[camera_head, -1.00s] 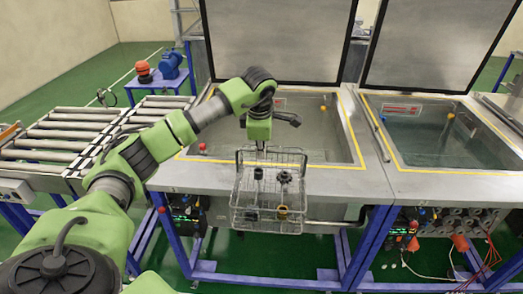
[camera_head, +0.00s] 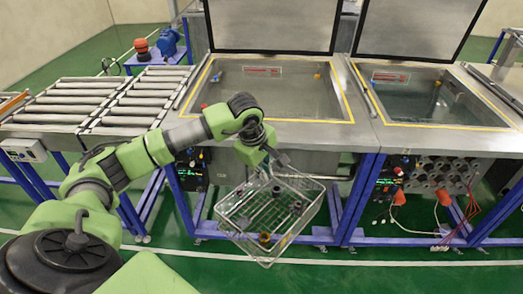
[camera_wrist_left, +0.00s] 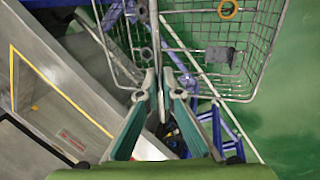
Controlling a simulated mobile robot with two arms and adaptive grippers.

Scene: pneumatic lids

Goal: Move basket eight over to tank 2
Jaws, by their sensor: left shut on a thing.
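The wire basket (camera_head: 270,217) hangs tilted in front of the tank frame, below the tanks' front rim, with several small dark parts and a yellow-ringed part inside. In the left wrist view the gripper (camera_wrist_left: 160,85) closes on the wire rim, and the basket (camera_wrist_left: 232,85) spreads to the upper right. Two open tanks show: the nearer-left tank (camera_head: 290,137) and the right tank (camera_head: 452,129); I cannot read which is tank 2. My right gripper is out of view.
Raised lids (camera_head: 273,22) and (camera_head: 415,28) stand behind the tanks. A roller conveyor (camera_head: 85,104) is at left. Blue frame legs (camera_head: 358,200), valves and hoses (camera_head: 442,198) lie below the right tank. The green floor in front is clear.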

